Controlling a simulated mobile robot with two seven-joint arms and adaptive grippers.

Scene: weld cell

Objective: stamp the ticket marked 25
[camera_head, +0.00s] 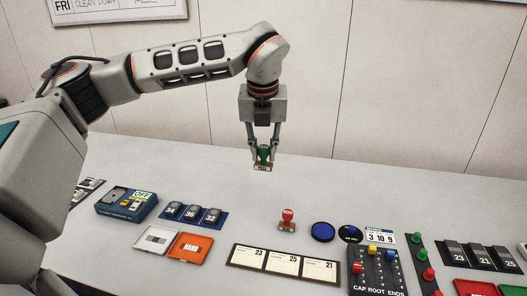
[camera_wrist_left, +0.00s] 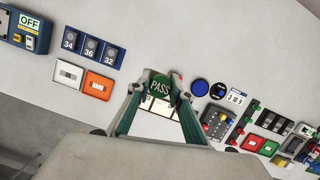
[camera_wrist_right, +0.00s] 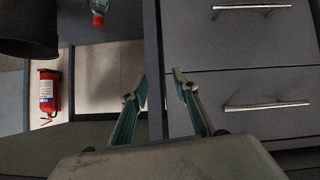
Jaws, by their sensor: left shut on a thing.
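My left gripper (camera_head: 263,150) is shut on the green stamp (camera_head: 263,153), holding it in the air above the back of the table. In the left wrist view the stamp's top (camera_wrist_left: 159,86) reads PASS. The ticket marked 25 (camera_head: 281,262) is the middle one of three in a dark tray (camera_head: 232,262), between 23 and 21. In the left wrist view the stamp and fingers partly hide the tickets. A red stamp (camera_head: 287,217) stands on the table behind the tray. A blue round pad (camera_head: 322,232) lies right of it. My right gripper (camera_wrist_right: 156,86) is open and empty.
Right of the tray are a block of coloured pegs (camera_head: 375,270) and a card reading 3 10 9 (camera_head: 380,237). Left are an orange tile (camera_head: 190,247), a numbered block set (camera_head: 193,215) and an OFF box (camera_head: 127,203). My right gripper faces drawers (camera_wrist_right: 250,90).

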